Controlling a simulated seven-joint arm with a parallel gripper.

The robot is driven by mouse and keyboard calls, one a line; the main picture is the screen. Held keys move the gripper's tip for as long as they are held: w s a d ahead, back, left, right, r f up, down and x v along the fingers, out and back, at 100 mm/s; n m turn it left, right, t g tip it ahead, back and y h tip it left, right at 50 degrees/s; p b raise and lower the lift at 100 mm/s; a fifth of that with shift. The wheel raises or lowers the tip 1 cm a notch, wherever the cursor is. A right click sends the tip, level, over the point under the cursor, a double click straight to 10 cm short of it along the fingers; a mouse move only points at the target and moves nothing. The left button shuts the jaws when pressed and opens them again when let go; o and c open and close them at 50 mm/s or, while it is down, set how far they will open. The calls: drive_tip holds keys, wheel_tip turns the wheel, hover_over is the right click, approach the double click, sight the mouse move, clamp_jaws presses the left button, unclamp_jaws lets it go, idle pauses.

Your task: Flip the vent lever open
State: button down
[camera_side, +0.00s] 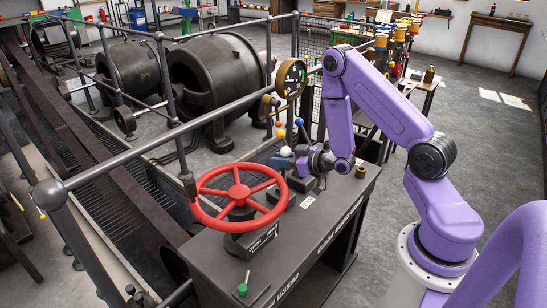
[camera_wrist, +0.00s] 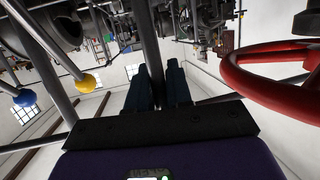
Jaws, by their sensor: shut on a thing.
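A short lever with a white ball knob (camera_side: 285,151), which I take for the vent lever, stands on the dark control bench (camera_side: 318,238). My gripper (camera_side: 304,163) is low beside it, close to the bench top. In the wrist view, the dark blue fingers of my gripper (camera_wrist: 157,72) are on either side of a dark grey bar (camera_wrist: 151,35), which I take for the lever's shaft. The fingers hide part of it, and the white knob does not show there. The lever's exact angle is hard to tell.
A red handwheel (camera_side: 239,194) stands close by. Levers with yellow (camera_side: 281,134) and blue (camera_side: 279,124) balls are beside my gripper, with a gauge (camera_side: 291,77) behind. A small brass piece (camera_side: 361,172) sits on the bench. A grey handrail (camera_side: 140,145) runs along the left.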

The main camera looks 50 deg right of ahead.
drive_tip(key=shift+s+a, duration=0.2)
drive_tip(key=shift+s, duration=2)
drive_tip(key=shift+a, duration=0.1)
drive_tip(key=c, duration=1.1)
unclamp_jaws()
drive_tip(key=shift+w, duration=0.1)
